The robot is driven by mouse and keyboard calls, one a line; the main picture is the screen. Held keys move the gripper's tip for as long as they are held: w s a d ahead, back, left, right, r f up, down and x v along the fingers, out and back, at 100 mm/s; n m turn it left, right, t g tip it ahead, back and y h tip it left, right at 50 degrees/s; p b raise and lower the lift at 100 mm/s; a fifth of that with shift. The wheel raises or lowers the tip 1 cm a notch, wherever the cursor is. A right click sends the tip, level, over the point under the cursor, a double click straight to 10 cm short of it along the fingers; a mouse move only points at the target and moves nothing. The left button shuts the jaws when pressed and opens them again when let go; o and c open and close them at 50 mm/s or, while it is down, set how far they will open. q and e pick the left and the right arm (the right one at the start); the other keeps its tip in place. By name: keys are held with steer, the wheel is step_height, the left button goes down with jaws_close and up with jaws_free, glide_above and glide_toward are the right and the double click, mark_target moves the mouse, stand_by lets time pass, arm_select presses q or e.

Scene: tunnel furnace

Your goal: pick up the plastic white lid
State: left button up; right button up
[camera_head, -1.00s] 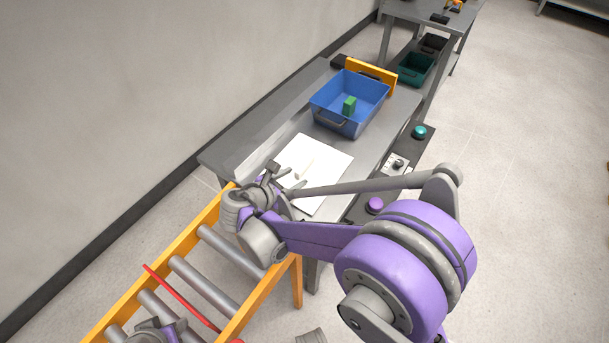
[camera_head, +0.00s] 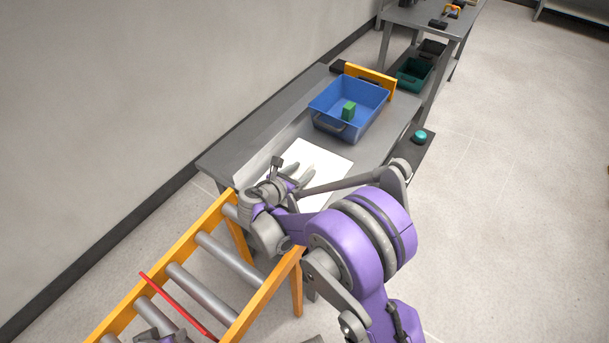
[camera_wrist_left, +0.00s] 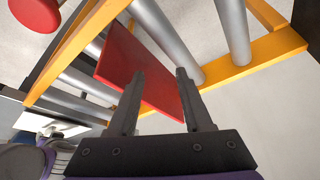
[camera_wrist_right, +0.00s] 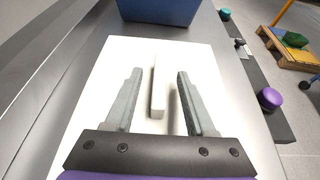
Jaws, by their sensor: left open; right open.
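The white lid (camera_head: 325,165) is a flat white plate lying on the grey table, partly hidden by my right gripper. In the right wrist view the lid (camera_wrist_right: 200,60) carries a narrow raised white bar (camera_wrist_right: 158,90), like a handle. My right gripper (camera_head: 301,173) is open above the lid; in its wrist view the fingers (camera_wrist_right: 159,74) stand apart on either side of the bar, with gaps on both sides. My left gripper (camera_wrist_left: 160,74) is open over the roller conveyor, close to a red panel (camera_wrist_left: 150,75); whether it touches the panel I cannot tell.
A blue bin (camera_head: 350,100) with a green block (camera_head: 348,111) stands behind the lid. The orange-framed roller conveyor (camera_head: 205,260) adjoins the table's near end. A purple button (camera_wrist_right: 270,98) and a teal button (camera_head: 420,136) lie along the right side.

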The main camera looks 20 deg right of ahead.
steer(key=shift+x, duration=1.05)
jaws_close()
